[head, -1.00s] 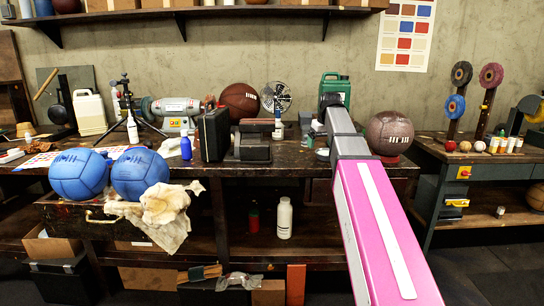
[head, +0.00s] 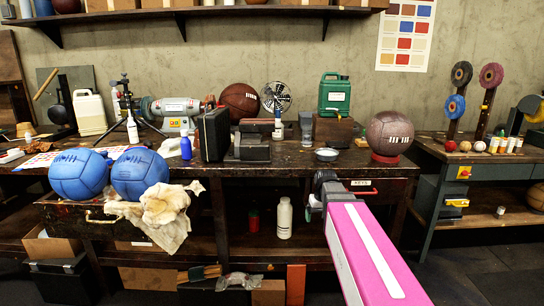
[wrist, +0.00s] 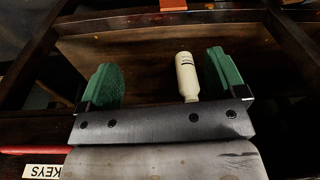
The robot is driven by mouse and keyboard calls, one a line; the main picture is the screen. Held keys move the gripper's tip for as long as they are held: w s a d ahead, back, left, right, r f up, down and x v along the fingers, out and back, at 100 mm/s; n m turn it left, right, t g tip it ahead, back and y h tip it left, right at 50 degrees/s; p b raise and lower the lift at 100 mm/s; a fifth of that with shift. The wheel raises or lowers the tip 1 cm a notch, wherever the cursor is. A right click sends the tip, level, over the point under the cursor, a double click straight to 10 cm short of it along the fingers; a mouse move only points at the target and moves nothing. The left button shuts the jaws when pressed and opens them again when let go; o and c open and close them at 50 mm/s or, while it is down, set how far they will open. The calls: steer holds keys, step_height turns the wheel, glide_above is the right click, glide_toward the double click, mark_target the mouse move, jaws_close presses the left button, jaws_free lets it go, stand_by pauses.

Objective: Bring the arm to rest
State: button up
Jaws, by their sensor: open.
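My arm (head: 372,255) is pink with a white stripe and reaches from the lower right toward the bench front. My gripper (wrist: 163,80) is open in the wrist view, its two green fingertips wide apart with nothing held between them. In the head view its dark end is in front of the bench, below the top's edge and left of the drawer labelled KEYS (head: 361,183). The fingertips are hard to make out there. A white bottle (wrist: 187,76) shows between the fingers in the wrist view, farther off on the lower shelf.
The wooden bench (head: 290,171) carries a maroon ball (head: 390,134), a green canister (head: 334,94) and a small dish (head: 326,154). Two blue balls (head: 79,175) and a cloth (head: 168,205) rest at an open drawer on the left. Dark floor is clear at right.

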steer(key=s+f+m+g, duration=0.1)
steer(key=s+f, duration=1.2)
steer(key=shift+s+f+m, duration=0.15)
steer(key=shift+f+m, duration=0.15)
steer(key=shift+a, duration=0.1)
